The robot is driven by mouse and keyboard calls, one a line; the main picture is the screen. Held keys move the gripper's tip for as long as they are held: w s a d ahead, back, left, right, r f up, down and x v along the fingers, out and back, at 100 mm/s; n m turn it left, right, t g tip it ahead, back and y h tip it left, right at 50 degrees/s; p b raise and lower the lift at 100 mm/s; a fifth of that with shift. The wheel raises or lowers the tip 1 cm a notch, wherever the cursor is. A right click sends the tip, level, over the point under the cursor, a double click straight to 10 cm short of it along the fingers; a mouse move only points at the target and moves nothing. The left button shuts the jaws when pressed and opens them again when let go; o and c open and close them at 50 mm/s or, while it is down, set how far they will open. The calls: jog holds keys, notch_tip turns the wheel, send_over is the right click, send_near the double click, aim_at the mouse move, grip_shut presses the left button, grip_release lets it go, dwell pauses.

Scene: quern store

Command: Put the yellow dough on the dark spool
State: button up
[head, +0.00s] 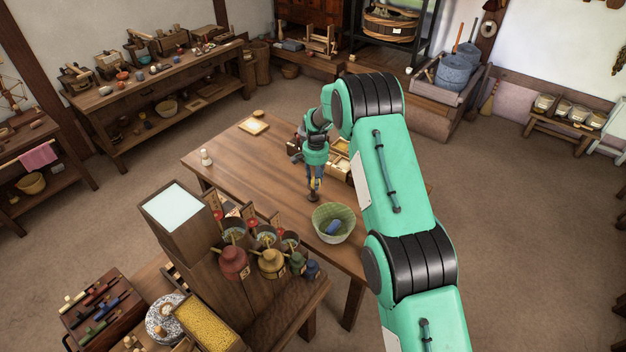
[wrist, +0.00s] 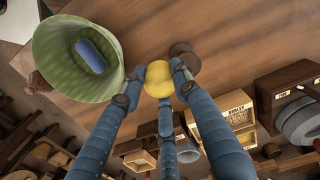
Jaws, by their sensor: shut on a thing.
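The yellow dough (wrist: 158,80) is a round lump held between the blue fingers of my gripper (wrist: 160,71) in the wrist view. The dark spool (wrist: 185,54) stands on the table just beyond the dough, partly hidden behind a fingertip. In the head view my gripper (head: 315,185) points down over the table, right above the dark spool (head: 312,198). The dough is mostly hidden by the fingers there. I cannot tell whether the dough touches the spool.
A green bowl (head: 325,211) with a blue object (head: 334,227) inside stands close to the spool; it also fills the left of the wrist view (wrist: 55,60). Wooden boxes (wrist: 237,107) stand on the other side.

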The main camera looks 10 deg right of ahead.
aim_at(313, 178)
jog(key=shift+w+a+f, duration=0.1)
jog(key=shift+w, duration=1.2)
jog(key=shift+w+a+f, duration=0.1)
jog(key=shift+w, duration=1.2)
jog(key=shift+f, duration=1.75)
jog(key=shift+f, duration=0.15)
jog(key=o, duration=1.2)
notch_tip(313, 178, up, 12)
jog(key=shift+r, duration=0.1)
jog(key=shift+r, duration=0.15)
